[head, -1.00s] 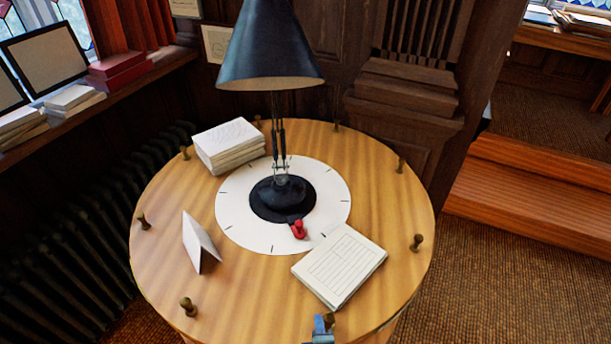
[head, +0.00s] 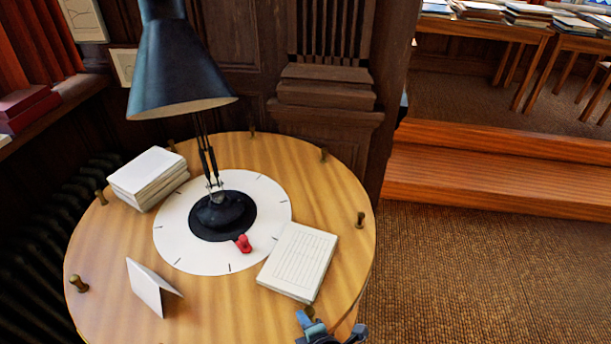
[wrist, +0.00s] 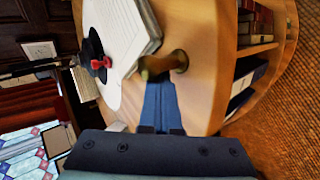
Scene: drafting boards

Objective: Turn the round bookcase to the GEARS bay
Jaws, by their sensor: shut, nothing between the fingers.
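The round bookcase (head: 205,305) shows its light wooden top with brass pegs (head: 360,219) around the rim. A white dial ring (head: 175,240) with dark tick marks lies at its centre, with a red pointer (head: 243,243) aimed towards the lower right. My gripper (head: 310,320) is at the near right rim. In the wrist view, its blue fingers (wrist: 158,106) are shut and empty, with their tips close to a brass peg (wrist: 168,65). I cannot tell whether they touch it. Shelves with books (wrist: 247,75) show below the top. No GEARS label is readable.
A black lamp (head: 178,75) stands at the dial's centre. A paper stack (head: 148,178), a folded card (head: 152,288) and a printed pad (head: 298,262) lie on the top. A radiator (head: 30,260) is close on the left. Carpet (head: 480,270) is open at right, before wooden steps (head: 490,180).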

